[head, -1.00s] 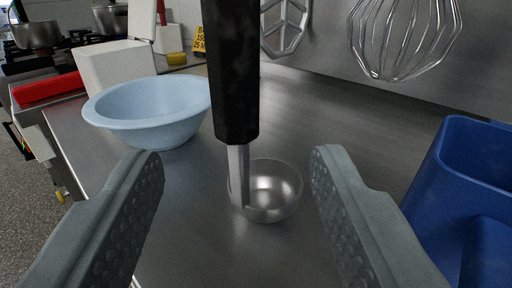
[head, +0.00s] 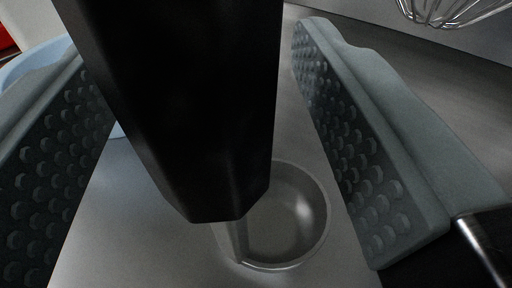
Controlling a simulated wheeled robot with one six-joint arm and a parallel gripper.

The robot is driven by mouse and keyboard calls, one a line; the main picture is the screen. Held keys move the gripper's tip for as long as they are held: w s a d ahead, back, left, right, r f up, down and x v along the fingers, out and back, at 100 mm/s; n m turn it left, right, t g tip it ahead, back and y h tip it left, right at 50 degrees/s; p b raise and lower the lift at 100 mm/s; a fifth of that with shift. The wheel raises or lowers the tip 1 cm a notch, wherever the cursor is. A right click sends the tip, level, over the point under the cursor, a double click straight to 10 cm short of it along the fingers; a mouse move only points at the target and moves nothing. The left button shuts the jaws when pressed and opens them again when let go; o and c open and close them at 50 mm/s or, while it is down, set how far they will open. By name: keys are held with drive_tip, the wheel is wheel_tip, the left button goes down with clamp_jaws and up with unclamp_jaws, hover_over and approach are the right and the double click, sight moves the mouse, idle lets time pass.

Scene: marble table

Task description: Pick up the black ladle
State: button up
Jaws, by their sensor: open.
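The black ladle (head: 190,100) has a thick black handle that rises through the top edge of the view. Its steel bowl (head: 290,222) is low in the picture, below the handle, over the metal surface. My gripper (head: 190,45) is open, with one grey dimpled finger on each side of the handle. A gap shows between the handle and the right finger. The left finger is very close to the handle, and I cannot tell whether they touch. The top of the handle is out of view.
A light blue bowl (head: 40,62) is partly hidden behind the left finger. A wire whisk (head: 440,10) hangs at the top right in front of the metal back wall.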

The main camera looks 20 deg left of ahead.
drive_tip(key=shift+w+a, duration=0.2)
drive_tip(key=shift+w, duration=0.2)
drive_tip(key=c, duration=1.1)
drive_tip(key=shift+r, duration=0.1)
wheel_tip(320, 180, up, 10)
drive_tip(key=shift+f, duration=0.1)
drive_tip(key=o, duration=0.4)
drive_tip(key=c, duration=0.4)
